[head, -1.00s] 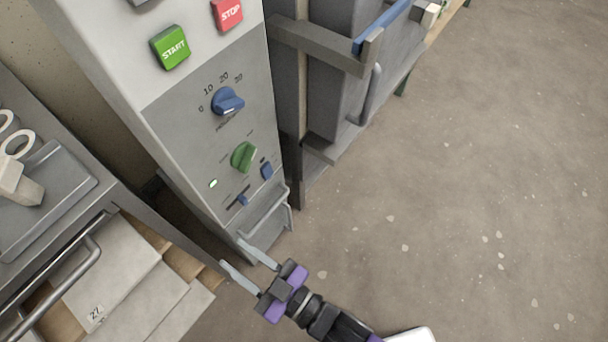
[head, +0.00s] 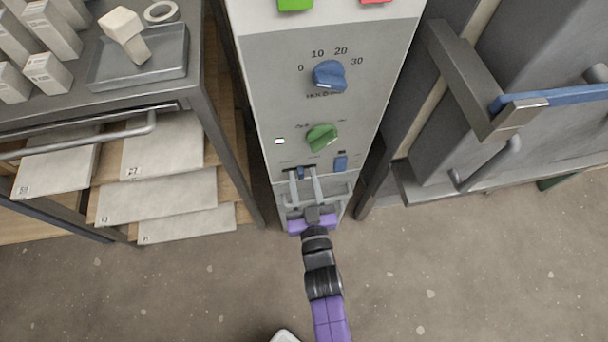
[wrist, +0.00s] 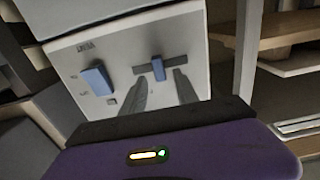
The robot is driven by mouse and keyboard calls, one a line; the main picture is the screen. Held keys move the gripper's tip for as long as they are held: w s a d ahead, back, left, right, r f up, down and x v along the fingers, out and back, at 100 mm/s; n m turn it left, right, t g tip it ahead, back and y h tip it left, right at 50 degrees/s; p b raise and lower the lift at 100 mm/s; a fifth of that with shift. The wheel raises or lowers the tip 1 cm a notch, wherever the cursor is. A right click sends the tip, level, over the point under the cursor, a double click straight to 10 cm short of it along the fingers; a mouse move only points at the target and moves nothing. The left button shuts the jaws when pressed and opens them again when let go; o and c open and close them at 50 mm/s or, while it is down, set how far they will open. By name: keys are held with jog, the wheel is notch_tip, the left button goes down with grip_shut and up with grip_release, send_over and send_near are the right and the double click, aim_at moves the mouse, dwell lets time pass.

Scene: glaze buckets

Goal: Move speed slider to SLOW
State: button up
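The speed slider is a small blue knob (head: 301,172) on a dark horizontal slot, low on the grey control panel (head: 270,95). In the wrist view the blue slider knob (wrist: 158,68) sits near the middle of its slot. My gripper (head: 303,175) is in front of the lower panel with its two grey fingers apart and nothing held. In the wrist view the fingertips (wrist: 160,77) are just short of the slot, one to each side of the knob. I cannot tell whether either touches it. The slider's end labels are too small to read.
A blue rocker switch (head: 340,162) is right of the slider. A green knob (head: 322,137) and a blue dial (head: 329,76) are above. A grey bar handle (head: 340,190) is below. A shelf with tiles (head: 160,200) stands left, a machine with a blue-gripped lever (head: 550,97) right.

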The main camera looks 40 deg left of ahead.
jog(key=shift+w+a, duration=0.3)
jog(key=shift+a, duration=0.1)
jog(key=shift+c, duration=0.3)
grip_shut()
dwell(1.0)
